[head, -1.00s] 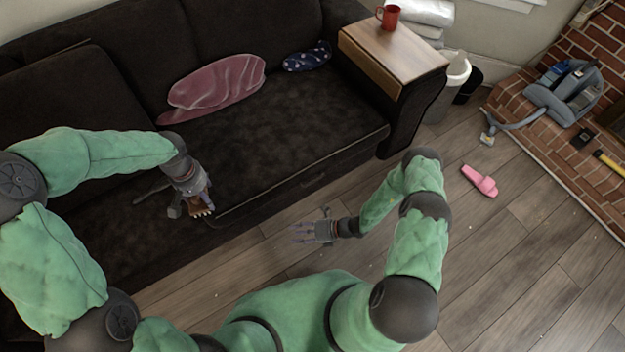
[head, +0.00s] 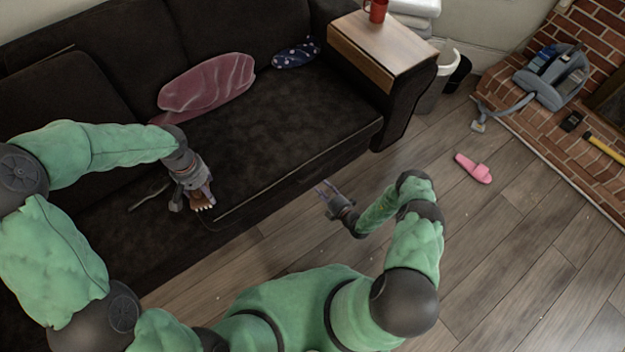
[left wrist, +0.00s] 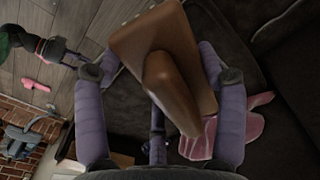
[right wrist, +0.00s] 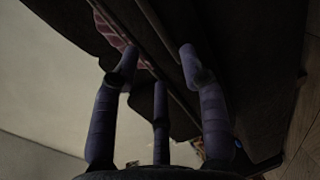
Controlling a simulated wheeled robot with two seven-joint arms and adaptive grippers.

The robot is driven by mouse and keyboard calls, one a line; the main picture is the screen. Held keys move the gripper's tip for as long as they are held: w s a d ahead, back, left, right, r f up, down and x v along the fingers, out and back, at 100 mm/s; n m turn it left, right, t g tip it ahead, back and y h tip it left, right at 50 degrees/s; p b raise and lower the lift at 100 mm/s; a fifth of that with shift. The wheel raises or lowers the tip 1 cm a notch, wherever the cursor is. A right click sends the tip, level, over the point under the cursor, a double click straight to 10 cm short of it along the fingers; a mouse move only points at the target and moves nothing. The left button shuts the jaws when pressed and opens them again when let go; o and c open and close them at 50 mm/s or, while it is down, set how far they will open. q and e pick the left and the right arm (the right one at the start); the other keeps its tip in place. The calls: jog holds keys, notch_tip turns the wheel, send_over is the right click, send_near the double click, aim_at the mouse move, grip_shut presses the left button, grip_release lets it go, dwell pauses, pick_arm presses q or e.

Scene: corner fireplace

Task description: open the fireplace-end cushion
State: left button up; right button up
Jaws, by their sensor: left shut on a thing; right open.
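The fireplace-end cushion (head: 290,130) is the dark seat cushion at the sofa's right end in the head view. It lies flat, with its piped front edge facing me. My right gripper (head: 324,188) is open and empty, just off the sofa front below that edge. Its spread fingers (right wrist: 155,75) also show in the right wrist view against the dark sofa; contact cannot be told. My left gripper (head: 200,198) is shut on a brown block-like object (left wrist: 165,50) with a rounded part, over the sofa's front left of the cushion. Its fingers flank it in the left wrist view.
A pink pillow (head: 205,88) and a navy dotted pillow (head: 295,53) lie at the cushion's back. A wooden armrest tray (head: 380,45) holds a red mug (head: 376,10).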

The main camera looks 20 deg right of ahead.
aim_at(311, 177)
pick_arm(q)
notch_tip(311, 177, down, 3)
jog(key=shift+r+b, duration=0.15)
jog(key=shift+b, duration=1)
pick_arm(e)
jog(key=x, duration=0.7)
jog(key=shift+w+a, duration=0.15)
jog(key=shift+w, duration=0.2)
grip_shut()
